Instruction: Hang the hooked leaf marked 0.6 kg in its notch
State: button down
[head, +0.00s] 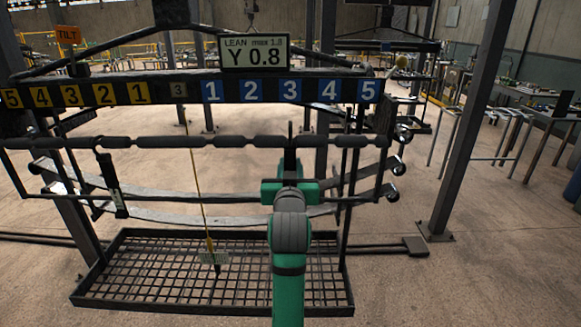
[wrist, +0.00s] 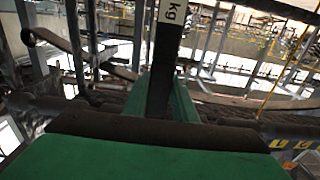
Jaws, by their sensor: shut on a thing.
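My gripper (head: 289,185) is green and stands in front of the rack's notched rail (head: 235,142), right of its middle. In the wrist view my gripper (wrist: 160,105) is shut on a dark upright bar, the leaf (wrist: 163,70), with a white label ending in "kg"; the number is cut off.
Another dark labelled leaf (head: 112,185) hangs at the rail's left. A sign (head: 254,52) reads "LEAN max 1.8, Y 0.8". Numbered plates run yellow left, blue right. A plumb line (head: 197,175) hangs over the mesh tray (head: 150,302). Curved strips (head: 180,215) cross behind.

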jog(key=shift+f, duration=1.1)
